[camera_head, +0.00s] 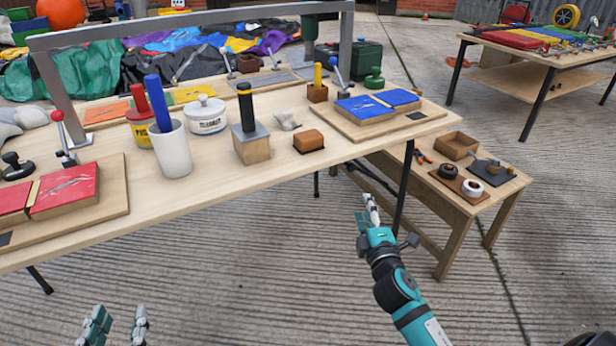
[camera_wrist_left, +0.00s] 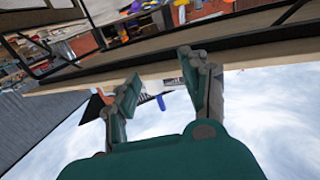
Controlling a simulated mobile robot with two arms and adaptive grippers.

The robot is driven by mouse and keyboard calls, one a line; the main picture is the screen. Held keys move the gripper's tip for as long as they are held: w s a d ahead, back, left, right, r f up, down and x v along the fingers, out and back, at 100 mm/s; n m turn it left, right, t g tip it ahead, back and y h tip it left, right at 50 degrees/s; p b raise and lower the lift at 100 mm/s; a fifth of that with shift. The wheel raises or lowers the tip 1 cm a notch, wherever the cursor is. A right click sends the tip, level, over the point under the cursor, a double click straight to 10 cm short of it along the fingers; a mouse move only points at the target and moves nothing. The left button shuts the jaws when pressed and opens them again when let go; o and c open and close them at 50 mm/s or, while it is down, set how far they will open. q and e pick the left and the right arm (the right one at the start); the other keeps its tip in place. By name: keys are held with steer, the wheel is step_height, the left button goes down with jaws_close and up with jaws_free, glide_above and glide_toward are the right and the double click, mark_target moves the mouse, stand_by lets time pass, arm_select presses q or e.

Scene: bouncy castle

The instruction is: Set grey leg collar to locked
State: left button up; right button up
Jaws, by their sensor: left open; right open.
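I cannot make out a grey leg collar for certain in either view. A grey metal frame (camera_head: 190,17) stands over the long workbench (camera_head: 235,180), its upright legs near the back. The workbench's black leg (camera_head: 403,190) shows at the right end. My left gripper (camera_head: 115,325) is open and empty at the bottom left, in front of the bench and apart from it. In the left wrist view its two fingers (camera_wrist_left: 160,72) are spread below the bench edge. My right gripper (camera_head: 369,212) is open and empty, in front of the bench's right end.
On the bench are a white cup (camera_head: 170,150), a wooden block with a black handle (camera_head: 250,145), red pads (camera_head: 65,188) and blue pads (camera_head: 365,107). A low wooden table (camera_head: 450,195) stands at the right. The concrete floor (camera_head: 250,280) in front is clear.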

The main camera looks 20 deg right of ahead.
steer(key=b, duration=0.2)
glide_toward(352, 170)
steer(key=x, duration=0.4)
steer(key=b+x, duration=0.1)
steer(key=x, duration=0.5)
steer(key=shift+w+b, duration=0.1)
steer(key=shift+b, duration=0.2)
arm_select(q)
steer(key=s+r+t+h, duration=0.2)
steer(key=s+r+t, duration=0.1)
steer(key=r+t, duration=0.2)
steer(key=s+r+t+h, duration=0.1)
steer(key=s+r+t, duration=0.2)
steer(key=r, duration=0.6)
steer(key=shift+d+t+h, duration=0.35)
steer(key=shift+t+h, duration=0.05)
steer(key=shift+t, duration=0.6)
arm_select(e)
steer(key=shift+w, duration=0.3)
steer(key=c, duration=0.9)
jaws_close()
